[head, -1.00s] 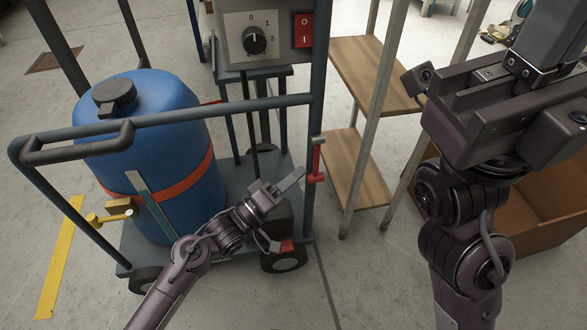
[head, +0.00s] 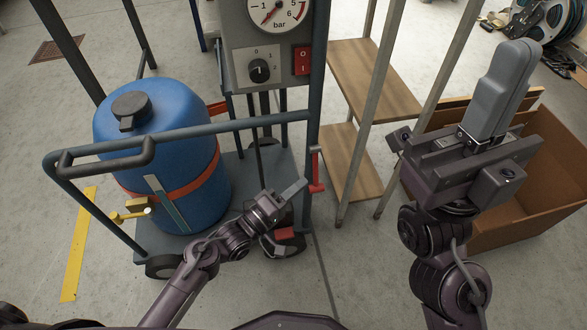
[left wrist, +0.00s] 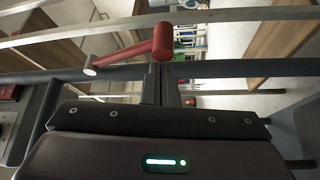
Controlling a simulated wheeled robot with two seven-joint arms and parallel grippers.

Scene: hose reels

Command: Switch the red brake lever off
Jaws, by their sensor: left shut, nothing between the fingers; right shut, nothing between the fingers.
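The red brake lever (head: 317,170) is on the upright post at the right side of the blue cart. In the head view it runs roughly up and down the post. In the left wrist view the red lever (left wrist: 122,54) spans the upper middle, with a thick red end (left wrist: 162,40) just beyond my fingers. My left gripper (head: 299,186) is shut and empty, its fingertips just left of the lever. I cannot tell whether they touch it. In the left wrist view its narrow shut fingers (left wrist: 165,84) point at the thick end. My right gripper (head: 521,55) is shut, raised far to the right.
The cart holds a blue barrel (head: 160,150), a dial panel (head: 258,70) with a red switch (head: 303,61), and a gauge (head: 276,10). A handrail (head: 200,122) crosses in front. A wooden shelf (head: 370,75) and a cardboard box (head: 545,190) stand right.

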